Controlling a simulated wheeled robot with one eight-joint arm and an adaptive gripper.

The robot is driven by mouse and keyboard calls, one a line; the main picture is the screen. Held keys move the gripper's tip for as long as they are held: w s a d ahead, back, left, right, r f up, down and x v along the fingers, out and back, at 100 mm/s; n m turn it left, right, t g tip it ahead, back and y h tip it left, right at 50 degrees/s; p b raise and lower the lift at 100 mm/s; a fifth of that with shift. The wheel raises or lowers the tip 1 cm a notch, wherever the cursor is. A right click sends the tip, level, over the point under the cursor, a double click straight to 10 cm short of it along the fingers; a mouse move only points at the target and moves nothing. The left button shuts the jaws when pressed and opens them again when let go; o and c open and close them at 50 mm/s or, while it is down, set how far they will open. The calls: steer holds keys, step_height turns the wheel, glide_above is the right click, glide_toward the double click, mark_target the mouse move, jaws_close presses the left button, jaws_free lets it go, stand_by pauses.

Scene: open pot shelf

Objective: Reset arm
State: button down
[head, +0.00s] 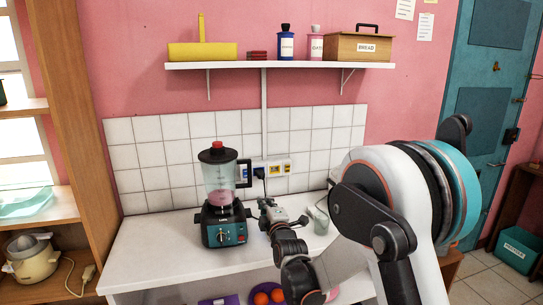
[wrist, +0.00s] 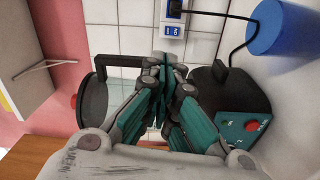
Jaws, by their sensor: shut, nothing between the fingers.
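My gripper (head: 266,204) is above the white counter, just right of the blender's base (head: 224,234) in the head view. In the wrist view its teal fingers (wrist: 172,72) are together and hold nothing. The blender has a clear jug (head: 220,182) with pink contents and a black lid. In the wrist view the blender lies sideways behind the fingers, its dark lid (wrist: 90,100) at left and its base (wrist: 232,105) at right. The fingers hide much of the jug, and I cannot tell whether they touch it.
A wall socket (head: 277,168) with a plugged-in black cord is behind the gripper. A shelf (head: 280,66) above holds a yellow box, canisters and a bread box (head: 358,47). A blue round object (wrist: 288,40) shows in the wrist view. The counter's left front (head: 150,265) is clear.

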steer(key=s+d+r+m+g+h, duration=0.1)
steer(key=s+d+r+m+g, duration=0.35)
steer(key=s, duration=0.45)
steer(key=s+d+r+m+g+h, duration=0.1)
steer(key=s+d+r+m+h, duration=0.1)
steer(key=s+d+r+m, duration=0.45)
steer(key=s+d+f+m+g, duration=0.1)
steer(key=s+d+f+m, duration=0.1)
steer(key=s, duration=0.7)
steer(key=s+d+f+m+g+h, duration=0.1)
steer(key=s+d+f+m+g, duration=0.1)
steer(key=s, duration=0.8)
steer(key=s+d+f+m+g, duration=0.2)
steer(key=s+d+f+m, duration=0.2)
steer(key=s+d, duration=0.3)
steer(key=s+f, duration=0.1)
steer(key=s, duration=0.2)
steer(key=shift+s+f+h, duration=0.2)
steer(key=shift+h, duration=0.2)
